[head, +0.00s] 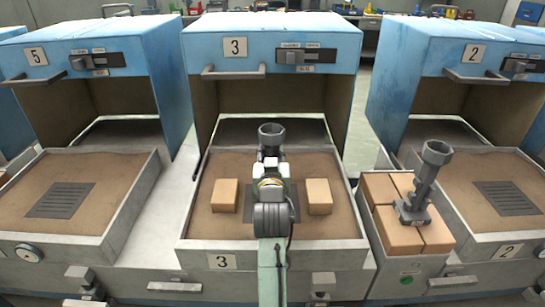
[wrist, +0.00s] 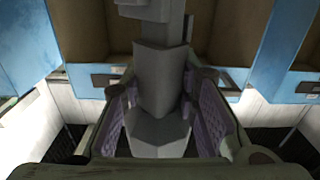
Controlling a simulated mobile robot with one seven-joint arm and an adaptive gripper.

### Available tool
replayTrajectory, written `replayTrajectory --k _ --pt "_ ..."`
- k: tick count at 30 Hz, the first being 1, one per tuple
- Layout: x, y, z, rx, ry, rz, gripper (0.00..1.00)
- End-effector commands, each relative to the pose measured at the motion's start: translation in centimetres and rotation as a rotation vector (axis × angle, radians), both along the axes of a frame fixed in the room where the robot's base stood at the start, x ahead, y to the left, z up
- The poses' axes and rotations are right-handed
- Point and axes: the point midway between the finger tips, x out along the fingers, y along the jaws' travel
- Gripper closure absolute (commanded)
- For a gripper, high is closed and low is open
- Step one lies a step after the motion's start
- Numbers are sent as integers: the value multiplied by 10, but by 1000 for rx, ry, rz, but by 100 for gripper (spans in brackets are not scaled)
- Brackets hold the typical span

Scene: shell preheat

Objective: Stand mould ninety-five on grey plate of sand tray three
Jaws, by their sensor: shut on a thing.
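My gripper (head: 270,168) is over sand tray three (head: 222,222) and is shut on a grey mould (head: 270,133) with a cup-shaped top. In the wrist view the mould's grey body (wrist: 160,85) fills the space between the purple-padded jaws. Its number cannot be read. The grey plate (head: 249,203) lies in the sand below my arm, mostly hidden by it. Whether the mould's foot touches the plate is hidden.
Two tan blocks (head: 225,195) (head: 319,196) flank the plate. Blue oven three (head: 270,45) stands open behind the tray. Neighbouring trays (head: 75,190) (head: 480,185) have bare slotted plates.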

Motion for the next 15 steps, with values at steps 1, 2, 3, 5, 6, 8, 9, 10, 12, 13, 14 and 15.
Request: replayTrajectory --k 1,2,3,5,6,8,9,10,12,13,14,15 --pt "-3 0 -14 0 -2 -1 100" --pt "-5 0 -17 0 -3 -1 100" --pt "-7 0 -20 0 -3 -1 100" --pt "-9 0 -21 0 -3 -1 100" --pt "-9 0 -20 0 -3 -1 100" --pt "-9 0 -18 0 -2 -1 100" --pt "-9 0 -18 0 -2 -1 100" --pt "-9 0 -18 0 -2 -1 100" --pt "-9 0 -19 0 -2 0 100" --pt "-9 0 -20 0 -2 0 100" --pt "-9 0 -21 0 -2 0 100" --pt "-9 0 -22 0 -2 0 100"
